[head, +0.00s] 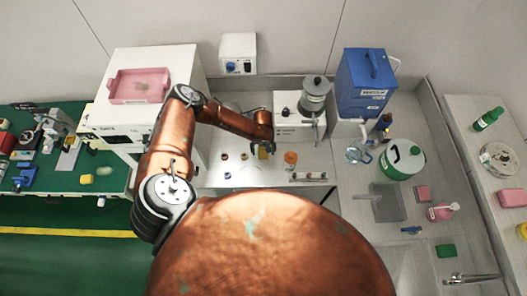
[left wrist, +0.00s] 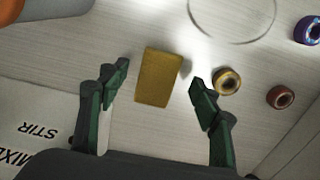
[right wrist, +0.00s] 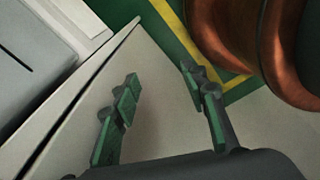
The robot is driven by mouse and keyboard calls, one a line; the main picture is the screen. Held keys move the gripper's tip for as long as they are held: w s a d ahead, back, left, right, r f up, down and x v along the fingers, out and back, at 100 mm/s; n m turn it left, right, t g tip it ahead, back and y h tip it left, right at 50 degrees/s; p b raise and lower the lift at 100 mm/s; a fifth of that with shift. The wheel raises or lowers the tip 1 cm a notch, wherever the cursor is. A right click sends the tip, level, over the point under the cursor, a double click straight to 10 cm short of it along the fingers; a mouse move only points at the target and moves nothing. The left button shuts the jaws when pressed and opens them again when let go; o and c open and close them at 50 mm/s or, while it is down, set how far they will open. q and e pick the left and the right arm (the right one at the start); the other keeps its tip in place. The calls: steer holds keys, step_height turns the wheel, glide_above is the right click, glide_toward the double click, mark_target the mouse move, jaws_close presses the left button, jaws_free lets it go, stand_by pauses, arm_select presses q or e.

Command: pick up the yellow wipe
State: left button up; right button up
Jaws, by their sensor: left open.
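The yellow wipe (left wrist: 158,77) is a flat rectangle on the pale worktop in the left wrist view. It also shows as a small yellow patch (head: 263,154) in the head view, just below my left gripper (head: 267,142). In the left wrist view my left gripper (left wrist: 160,82) is open and empty, its two green-padded fingers on either side of the wipe. I cannot tell how high the fingers are above it. My right gripper (right wrist: 160,78) is open and empty over a bare pale surface in its wrist view; it is not seen in the head view.
Small rolls, one yellow-brown (left wrist: 227,80), one brown (left wrist: 281,97) and one blue-purple (left wrist: 308,30), lie right of the wipe. An orange cup (head: 290,157) stands close by. A white machine (head: 150,70) stands left.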

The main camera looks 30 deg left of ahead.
arm_select(q)
steer(key=shift+f, duration=0.85)
steer(key=c, duration=0.9)
steer(key=shift+c, duration=0.2)
arm_select(e)
steer(key=shift+w+a, duration=0.4)
steer(key=shift+w, duration=0.15)
arm_select(q)
steer(key=shift+r, duration=0.1)
arm_select(e)
steer(key=shift+w, duration=0.1)
arm_select(q)
steer(key=shift+r, duration=0.4)
step_height(320, 180, up, 2)
steer(key=shift+r+b, duration=0.15)
steer(key=shift+b, duration=0.35)
steer(key=s+d+r+b, duration=0.1)
steer(key=s+d+r, duration=0.1)
steer(key=s+r, duration=0.7)
steer(key=s, duration=0.5)
steer(key=shift+d+r, duration=0.25)
steer(key=shift+r, duration=0.15)
arm_select(e)
step_height(320, 180, down, 2)
steer(key=shift+f, duration=0.2)
